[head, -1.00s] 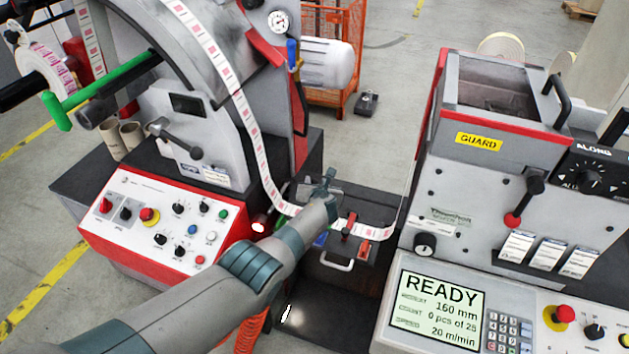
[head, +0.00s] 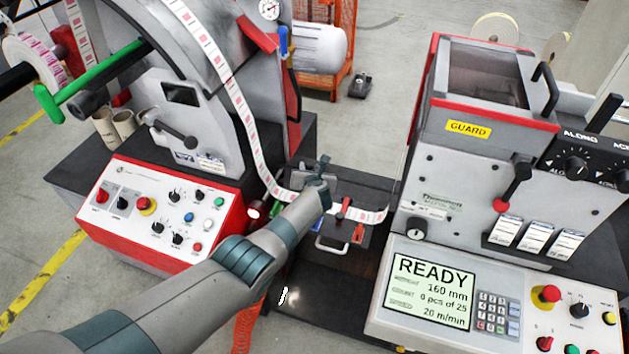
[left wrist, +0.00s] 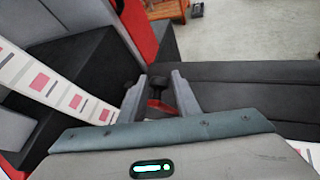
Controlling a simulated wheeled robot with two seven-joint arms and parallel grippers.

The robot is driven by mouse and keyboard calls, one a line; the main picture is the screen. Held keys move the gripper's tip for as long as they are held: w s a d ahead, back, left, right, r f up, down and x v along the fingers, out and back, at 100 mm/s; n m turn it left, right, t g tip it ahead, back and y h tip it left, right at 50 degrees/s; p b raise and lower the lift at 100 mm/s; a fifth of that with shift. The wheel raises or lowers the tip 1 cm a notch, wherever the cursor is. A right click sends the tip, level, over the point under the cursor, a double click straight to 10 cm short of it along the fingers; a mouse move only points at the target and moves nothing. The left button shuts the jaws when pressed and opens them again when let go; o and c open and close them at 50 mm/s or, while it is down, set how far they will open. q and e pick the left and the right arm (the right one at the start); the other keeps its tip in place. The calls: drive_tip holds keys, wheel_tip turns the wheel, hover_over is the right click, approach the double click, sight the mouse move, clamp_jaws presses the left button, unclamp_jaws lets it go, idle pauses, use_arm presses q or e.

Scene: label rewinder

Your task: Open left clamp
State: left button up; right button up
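My left gripper (head: 323,166) is over the left side of the small dark splice table (head: 377,192) between the two machine halves. In the left wrist view its two fingers (left wrist: 160,92) stand apart, with a red lever-like part (left wrist: 158,105) seen between them. This may be the left clamp; contact cannot be told. In the head view the left clamp is hidden by my gripper and forearm. A red clamp lever (head: 345,207) stands right of my gripper, at the label web (head: 368,215). My right gripper is out of view.
The white label web (head: 238,103) hangs from the left machine and crosses the table; it also shows in the left wrist view (left wrist: 45,85). The control panel (head: 170,212) is at left, the READY display (head: 430,290) at right. A pale handle (head: 331,247) sits on the table's front.

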use_arm(q)
drive_tip(key=shift+s+r+p, duration=0.45)
drive_tip(key=shift+r, duration=0.05)
drive_tip(key=shift+s+d+f, duration=0.1)
drive_tip(key=shift+s+f, duration=0.05)
drive_tip(key=shift+s, duration=0.1)
drive_tip(key=shift+v, duration=1.45)
drive_tip(key=v, duration=1.1)
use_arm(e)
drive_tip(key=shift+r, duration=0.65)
use_arm(q)
drive_tip(key=shift+s, duration=0.15)
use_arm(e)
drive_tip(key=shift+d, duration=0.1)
